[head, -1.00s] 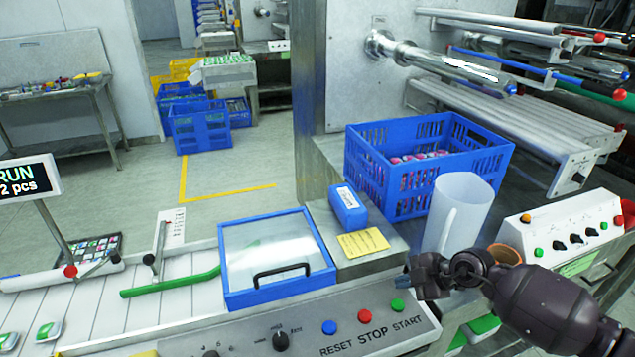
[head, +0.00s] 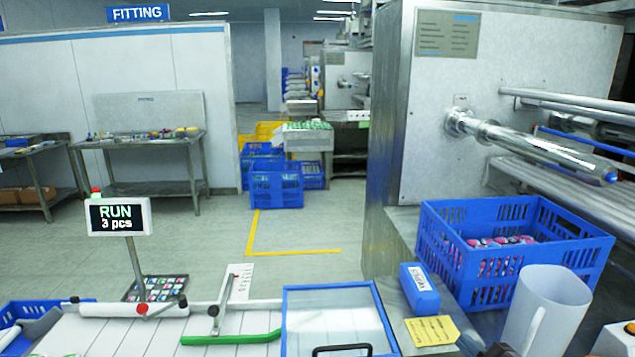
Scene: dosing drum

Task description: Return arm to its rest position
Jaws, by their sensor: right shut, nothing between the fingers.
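My right gripper (head: 492,350) shows only as a small dark piece at the bottom edge of the head view. It is shut and holds nothing. The rest of my right arm is out of the picture. My left gripper is not in view.
A blue crate (head: 455,255) with pink items stands behind the jug. A blue box (head: 419,289) lies beside the note. A clear-lidded blue frame (head: 335,322) covers part of the conveyor (head: 145,335). The display (head: 119,216) reads RUN, 3 pcs.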

